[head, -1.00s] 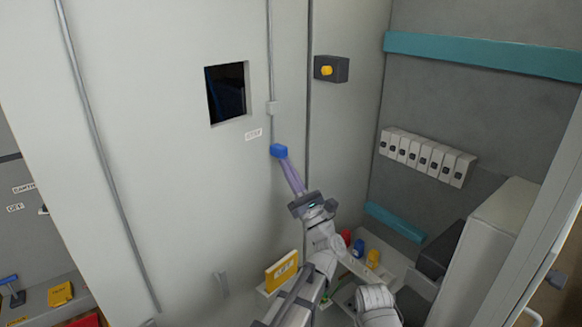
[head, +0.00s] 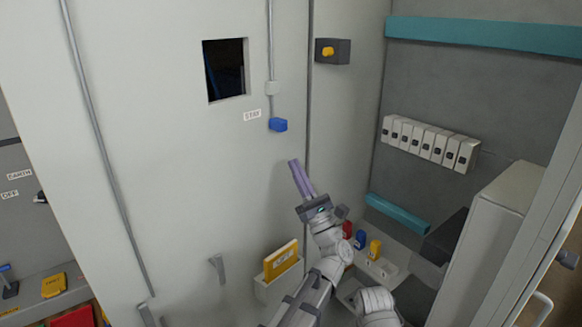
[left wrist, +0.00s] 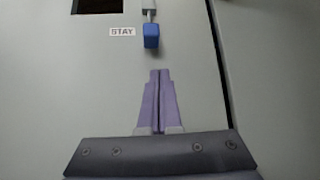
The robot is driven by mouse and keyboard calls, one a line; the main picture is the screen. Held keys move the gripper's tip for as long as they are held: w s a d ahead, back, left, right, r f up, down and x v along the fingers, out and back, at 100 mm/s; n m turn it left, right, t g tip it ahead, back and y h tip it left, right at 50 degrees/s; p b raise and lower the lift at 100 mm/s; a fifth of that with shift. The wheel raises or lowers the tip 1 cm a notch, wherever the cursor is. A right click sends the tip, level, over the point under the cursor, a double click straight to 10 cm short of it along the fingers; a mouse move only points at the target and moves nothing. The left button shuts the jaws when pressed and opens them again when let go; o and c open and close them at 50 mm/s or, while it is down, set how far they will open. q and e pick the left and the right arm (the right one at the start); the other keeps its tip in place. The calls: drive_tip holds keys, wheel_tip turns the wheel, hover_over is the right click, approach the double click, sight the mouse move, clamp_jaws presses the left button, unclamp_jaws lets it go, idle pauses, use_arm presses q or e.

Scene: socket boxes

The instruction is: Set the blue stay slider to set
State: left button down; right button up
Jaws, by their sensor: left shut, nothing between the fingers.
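The blue stay slider (head: 278,125) is a small blue block on the grey wall panel, at the lower end of a thin vertical grey rail. The STAY label (head: 252,115) is just left of it. In the left wrist view the blue slider (left wrist: 151,36) hangs below a grey piece, with the STAY label (left wrist: 122,32) beside it. My left gripper (head: 293,162) is below the slider and apart from it. Its purple fingers (left wrist: 160,72) are shut together and empty, pointing up toward the slider. My right gripper is not in view.
A dark square opening (head: 225,70) is up left of the slider. A grey box with a yellow knob (head: 332,51) is at upper right. A yellow book-like item (head: 281,260) stands in a wall holder low down. The wall around the slider is clear.

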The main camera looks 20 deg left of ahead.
use_arm(q)
drive_tip(key=b+v, duration=0.3)
drive_tip(key=v, duration=0.3)
drive_tip(key=shift+f, duration=0.2)
drive_tip(key=shift+s+d, duration=0.1)
drive_tip(key=shift+d, duration=0.05)
